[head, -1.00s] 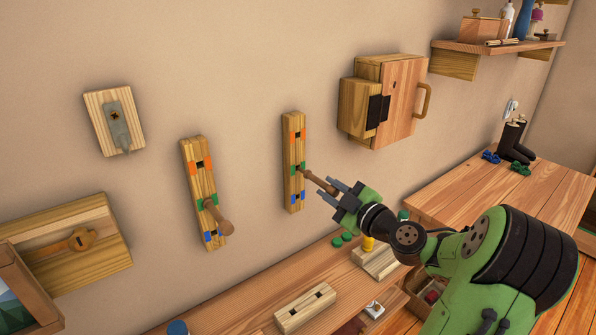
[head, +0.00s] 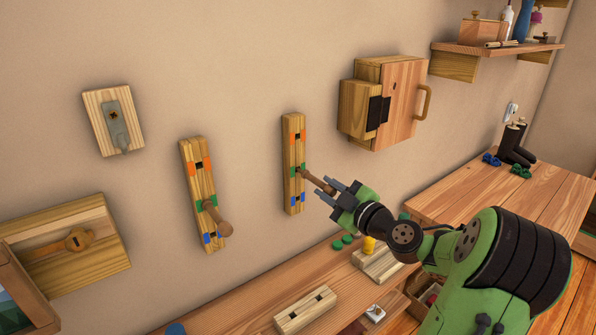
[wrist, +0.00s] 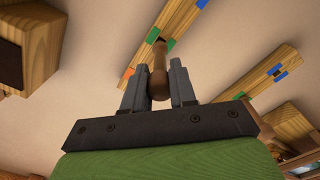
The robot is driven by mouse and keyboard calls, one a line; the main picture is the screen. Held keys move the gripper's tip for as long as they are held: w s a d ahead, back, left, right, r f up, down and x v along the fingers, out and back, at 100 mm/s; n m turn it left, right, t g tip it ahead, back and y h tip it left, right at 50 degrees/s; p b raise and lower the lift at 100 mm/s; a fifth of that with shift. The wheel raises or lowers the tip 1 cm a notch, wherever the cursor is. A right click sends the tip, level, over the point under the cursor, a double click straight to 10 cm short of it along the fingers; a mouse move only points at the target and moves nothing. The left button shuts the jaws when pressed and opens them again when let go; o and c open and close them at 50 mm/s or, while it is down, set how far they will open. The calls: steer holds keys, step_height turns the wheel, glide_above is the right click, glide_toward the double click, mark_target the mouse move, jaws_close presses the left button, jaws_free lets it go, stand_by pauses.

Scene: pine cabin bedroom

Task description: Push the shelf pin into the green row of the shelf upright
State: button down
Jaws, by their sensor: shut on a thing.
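The shelf upright (head: 293,150) is a narrow wooden strip on the wall, with orange, green and blue rows from top to bottom. A brown shelf pin (head: 317,181) sticks out from its green row (head: 302,168), its tip at the hole; how deep it sits I cannot tell. My gripper (head: 326,190) is shut on the outer end of the pin. The wrist view shows the pin (wrist: 158,72) between the two grey fingers (wrist: 157,88), pointing at the green mark on the upright (wrist: 180,22).
A second upright (head: 192,160) to the left has a brown pin (head: 218,216) in its green row. A wooden cabinet (head: 400,95) hangs to the upper right. Below is a bench (head: 240,300) with a slotted block (head: 305,309). The wall between the uprights is bare.

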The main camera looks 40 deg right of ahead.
steer(key=shift+w+b, duration=0.5)
steer(key=shift+w, duration=0.9)
steer(key=c, duration=0.8)
jaws_free()
steer(key=shift+s, duration=0.1)
steer(key=s+b, duration=0.2)
steer(key=s, duration=1.4)
steer(key=w+a+f+g+y+p, duration=0.1)
steer(key=w+a+f+g+p, duration=0.15)
steer(key=a, duration=0.45)
steer(key=w+a+f+g+y+p, duration=0.1)
steer(key=a+g, duration=0.3)
steer(key=a, duration=0.2)
steer(key=w+a+f+g+y+p, duration=0.1)
steer(key=w+a+f+g, duration=0.1)
steer(key=a+g, duration=0.35)
steer(key=s+a+r+m+h+p, duration=0.1)
steer(key=s+a+r+m, duration=0.1)
steer(key=s, duration=0.3)
steer(key=s+a+r+m+h+p, duration=0.1)
steer(key=s+a+m+p, duration=0.1)
steer(key=s+a+m, duration=0.1)
steer(key=s+a+r+m+h+p, duration=0.1)
steer(key=s+a+r+m, duration=0.1)
steer(key=s+m, duration=0.2)
steer(key=shift+s+a+r+p, duration=0.15)
steer(key=shift+s+r, duration=0.05)
steer(key=shift+s, duration=0.45)
steer(key=shift+s+a+r+p, duration=0.15)
steer(key=shift+s, duration=0.5)
